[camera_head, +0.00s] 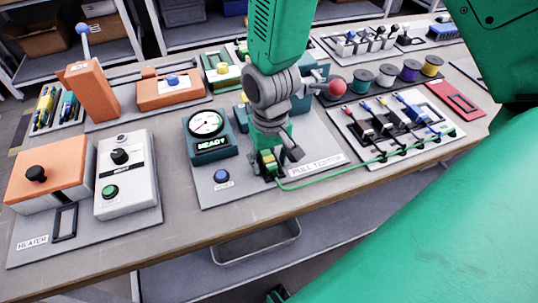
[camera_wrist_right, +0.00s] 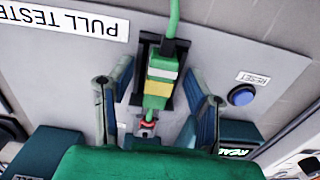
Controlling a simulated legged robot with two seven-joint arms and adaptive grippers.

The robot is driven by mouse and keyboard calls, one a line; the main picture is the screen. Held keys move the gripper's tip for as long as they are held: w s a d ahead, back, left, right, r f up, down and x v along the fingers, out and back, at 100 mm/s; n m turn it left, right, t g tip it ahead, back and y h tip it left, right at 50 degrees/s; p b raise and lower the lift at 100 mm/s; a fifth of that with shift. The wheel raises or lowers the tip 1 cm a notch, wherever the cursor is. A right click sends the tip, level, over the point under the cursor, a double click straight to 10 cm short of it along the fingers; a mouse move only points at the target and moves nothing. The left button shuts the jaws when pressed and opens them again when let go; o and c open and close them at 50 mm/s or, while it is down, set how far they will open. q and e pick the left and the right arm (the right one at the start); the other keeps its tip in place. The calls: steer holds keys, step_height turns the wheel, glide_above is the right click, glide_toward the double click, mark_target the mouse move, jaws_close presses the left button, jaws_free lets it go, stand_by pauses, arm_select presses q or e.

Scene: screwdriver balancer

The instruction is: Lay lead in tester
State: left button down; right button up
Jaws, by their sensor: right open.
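The lead is a green cable (camera_head: 335,173) ending in a green plug body with yellow and white bands (camera_wrist_right: 159,80). That body lies in a dark slotted holder (camera_wrist_right: 138,68) on the pull tester's grey plate (camera_head: 318,138). A small reddish tip (camera_wrist_right: 147,124) shows at its near end. My right gripper (camera_wrist_right: 162,95) is open above the tester, one finger on each side of the lead with visible gaps. In the head view my right gripper (camera_head: 277,163) points down and partly hides the holder. Whether the lead is fully seated I cannot tell.
The tester's gauge (camera_head: 207,124) reads READY, with a blue reset button (camera_head: 222,176) in front. A red-knobbed lever (camera_head: 334,88) stands close right of my right gripper. A rack of other leads (camera_head: 392,122) is to the right, and a heater box (camera_head: 126,175) to the left.

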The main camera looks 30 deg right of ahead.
steer(key=shift+r, duration=0.15)
steer(key=shift+r, duration=0.3)
step_height(320, 180, up, 11)
steer(key=shift+w, duration=0.15)
stand_by(0.9)
